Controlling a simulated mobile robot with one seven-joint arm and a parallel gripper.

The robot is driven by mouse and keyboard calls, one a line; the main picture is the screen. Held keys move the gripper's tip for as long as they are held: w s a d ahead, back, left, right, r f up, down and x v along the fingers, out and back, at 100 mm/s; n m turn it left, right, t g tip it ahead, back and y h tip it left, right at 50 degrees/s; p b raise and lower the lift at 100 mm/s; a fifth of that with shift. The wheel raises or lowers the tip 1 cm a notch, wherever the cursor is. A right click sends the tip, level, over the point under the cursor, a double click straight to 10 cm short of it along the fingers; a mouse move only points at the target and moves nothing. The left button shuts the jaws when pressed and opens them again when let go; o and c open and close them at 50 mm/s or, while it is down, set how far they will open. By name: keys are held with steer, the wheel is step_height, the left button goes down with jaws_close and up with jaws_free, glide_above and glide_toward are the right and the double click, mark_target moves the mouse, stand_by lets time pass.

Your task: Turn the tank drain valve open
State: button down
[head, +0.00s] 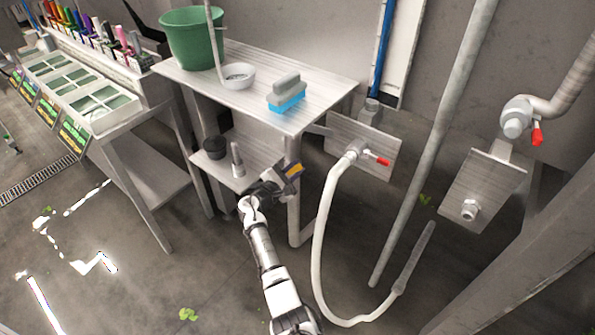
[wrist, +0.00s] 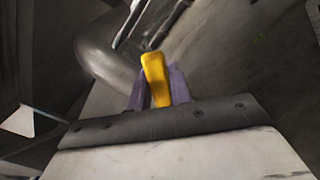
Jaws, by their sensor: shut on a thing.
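A yellow lever handle, which looks like that of the tank drain valve, (wrist: 155,80) stands between my fingers in the wrist view. In the head view the yellow handle (head: 294,170) shows at my gripper (head: 289,176), beside the table's front right leg. My gripper (wrist: 157,88) is shut on the handle. A curved grey pipe (wrist: 100,62) runs behind it in the wrist view. The valve body is mostly hidden, so how far it is turned cannot be told.
A steel table (head: 215,85) above holds a green bucket (head: 192,38), a white bowl (head: 238,77) and a blue brush (head: 287,98). Right of my gripper are a pale hose (head: 322,220) and red-handled valves (head: 383,161) (head: 536,133). The floor at left is mostly clear.

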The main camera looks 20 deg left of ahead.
steer(key=shift+w+a+r+n+p, duration=0.15)
steer(key=shift+a+r+n+p, duration=0.35)
steer(key=shift+n, duration=0.5)
steer(key=shift+a+f, duration=0.1)
steer(key=c, duration=1.3)
jaws_free()
steer(key=shift+b+v, duration=1.1)
steer(key=shift+v, duration=5.85)
